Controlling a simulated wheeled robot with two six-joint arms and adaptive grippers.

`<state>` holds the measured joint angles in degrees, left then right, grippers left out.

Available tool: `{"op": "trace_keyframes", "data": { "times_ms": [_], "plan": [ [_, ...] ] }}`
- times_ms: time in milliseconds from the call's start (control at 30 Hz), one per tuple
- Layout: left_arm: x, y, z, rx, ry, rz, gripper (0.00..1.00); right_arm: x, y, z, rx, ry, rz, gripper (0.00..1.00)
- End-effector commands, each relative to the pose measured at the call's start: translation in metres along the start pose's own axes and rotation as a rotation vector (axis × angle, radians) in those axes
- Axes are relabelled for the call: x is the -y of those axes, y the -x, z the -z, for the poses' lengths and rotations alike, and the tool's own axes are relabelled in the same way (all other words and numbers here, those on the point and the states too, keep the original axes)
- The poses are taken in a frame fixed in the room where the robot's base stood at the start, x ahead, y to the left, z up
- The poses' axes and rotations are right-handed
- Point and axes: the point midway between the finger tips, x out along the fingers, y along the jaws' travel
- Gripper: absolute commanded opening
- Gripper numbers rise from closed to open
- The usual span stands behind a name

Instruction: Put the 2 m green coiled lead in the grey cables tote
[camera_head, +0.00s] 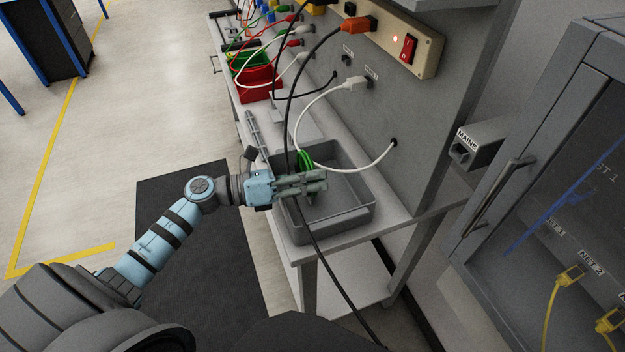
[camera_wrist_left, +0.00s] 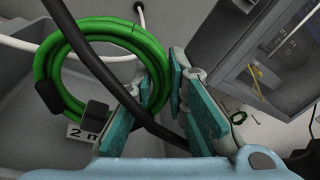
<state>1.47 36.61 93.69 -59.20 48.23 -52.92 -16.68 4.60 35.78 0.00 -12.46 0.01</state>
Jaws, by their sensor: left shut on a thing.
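The green coiled lead (camera_wrist_left: 50,68) hangs at my left gripper (camera_head: 308,184), with a white "2 m" tag (camera_wrist_left: 86,133) and black plugs on it. In the left wrist view my left gripper (camera_wrist_left: 165,95) is shut on the coil's right side. In the head view a little of the green coil (camera_head: 304,158) shows behind the fingers. The grey tote (camera_head: 332,227) stands on the bench end, and the gripper is over its opening. The tote's label is not readable. My right gripper is not in view.
A black cable (camera_head: 289,110) hangs across the tote and gripper; I cannot tell whether it touches the fingers. A white cable (camera_head: 316,104) loops above the tote from the panel. Red (camera_head: 262,86) and green bins stand farther along. A grey cabinet (camera_head: 555,130) is at the right.

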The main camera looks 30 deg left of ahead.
Motion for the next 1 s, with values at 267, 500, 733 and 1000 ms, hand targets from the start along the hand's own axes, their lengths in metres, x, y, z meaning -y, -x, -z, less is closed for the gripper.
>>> {"op": "trace_keyframes", "data": {
  "times_ms": [267, 500, 733, 1000],
  "plan": [
    [-0.001, 0.0, 0.002, -0.001, 0.0, 0.0, 0.0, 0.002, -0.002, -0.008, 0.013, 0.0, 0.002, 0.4],
    [-0.003, 0.0, 0.004, -0.001, 0.0, -0.001, 0.29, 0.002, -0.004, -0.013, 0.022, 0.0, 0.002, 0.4],
    [-0.002, 0.0, 0.004, -0.001, 0.0, -0.001, 0.34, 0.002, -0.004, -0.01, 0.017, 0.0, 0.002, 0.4],
    [-0.001, 0.013, 0.001, -0.005, -0.001, -0.002, 0.34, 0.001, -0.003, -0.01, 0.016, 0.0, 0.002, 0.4]
  ]
}}
